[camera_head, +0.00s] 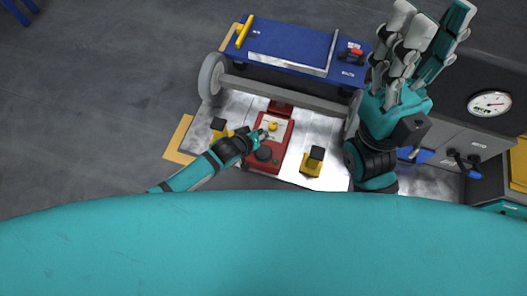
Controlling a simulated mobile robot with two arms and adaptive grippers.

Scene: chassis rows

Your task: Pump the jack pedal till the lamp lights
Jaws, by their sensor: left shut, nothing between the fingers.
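The red jack (284,150) lies on the pale floor plate, below the axle of a blue cart. My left gripper (264,135) is shut and empty over the jack's left side; contact is unclear. My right gripper (418,35) is raised at the upper right, apart from the jack; its finger opening is unclear.
Yellow-and-black blocks (311,168) stand either side of the jack. A blue cart (285,45) with a grey wheel (211,76) is behind it. A gauge (490,103) and a blue-handled lever (473,173) are at the right.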

